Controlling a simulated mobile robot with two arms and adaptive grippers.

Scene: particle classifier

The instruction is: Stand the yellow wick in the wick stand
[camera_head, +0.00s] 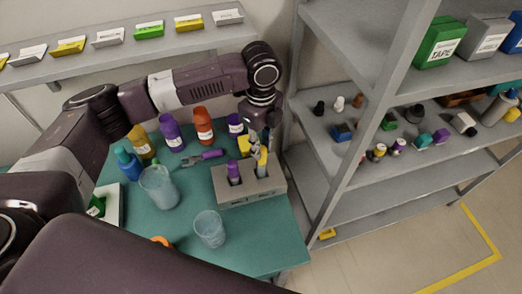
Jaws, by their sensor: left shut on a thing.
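The wick stand (254,192) is a grey block with slots, near the right edge of the teal table. A purple-topped wick (233,171) stands upright in its left part. The yellow wick (262,158) is upright over the right part of the stand, with its lower end at the slot; I cannot tell how deep it sits. My left gripper (260,137) comes down from above and is shut on the yellow wick near its top. The fingers partly hide the wick's upper end. My right gripper is not in view.
Several bottles, including orange (204,126) and purple ones, stand behind the stand. Purple-handled pliers (203,157) lie to its left. A clear pitcher (158,188) and a clear cup (209,229) stand on the table. A grey shelf unit (345,180) rises close at right.

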